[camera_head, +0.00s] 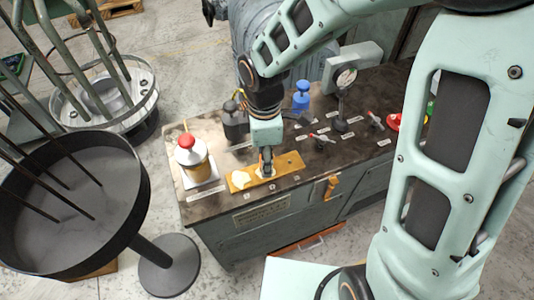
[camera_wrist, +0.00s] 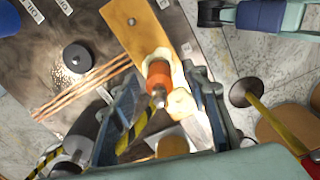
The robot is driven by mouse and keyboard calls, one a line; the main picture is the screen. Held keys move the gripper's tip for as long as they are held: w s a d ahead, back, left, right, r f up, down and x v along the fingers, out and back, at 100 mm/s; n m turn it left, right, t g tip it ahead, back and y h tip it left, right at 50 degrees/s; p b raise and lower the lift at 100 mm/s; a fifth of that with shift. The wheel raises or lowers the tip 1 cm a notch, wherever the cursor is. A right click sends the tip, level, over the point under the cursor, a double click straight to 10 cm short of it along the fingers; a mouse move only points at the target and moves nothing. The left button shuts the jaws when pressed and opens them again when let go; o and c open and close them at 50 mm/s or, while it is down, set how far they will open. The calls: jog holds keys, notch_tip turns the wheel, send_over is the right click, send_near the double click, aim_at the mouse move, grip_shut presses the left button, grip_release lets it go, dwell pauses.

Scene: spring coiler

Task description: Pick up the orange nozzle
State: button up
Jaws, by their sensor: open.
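An orange nozzle (camera_wrist: 159,78) with a narrower tip stands near one end of a tan wooden board (camera_wrist: 125,18) in the wrist view. The board (camera_head: 289,163) lies near the front edge of the dark bench top in the head view, where the nozzle is mostly hidden by my gripper. My gripper (camera_head: 267,166) points down over the board. In the wrist view my gripper (camera_wrist: 163,97) is open, with one finger on each side of the nozzle. Whether either finger touches it, I cannot tell.
A red-topped canister (camera_head: 194,162) stands left of the board. A black bottle (camera_head: 235,125) and a blue bottle (camera_head: 301,98) stand behind. Copper rods (camera_wrist: 85,92) and a dark disc (camera_wrist: 77,58) lie beside the board. A large round dark pan (camera_head: 60,195) stands left of the bench.

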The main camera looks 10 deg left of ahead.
jog(key=shift+f, duration=0.15)
grip_shut()
dwell(0.5)
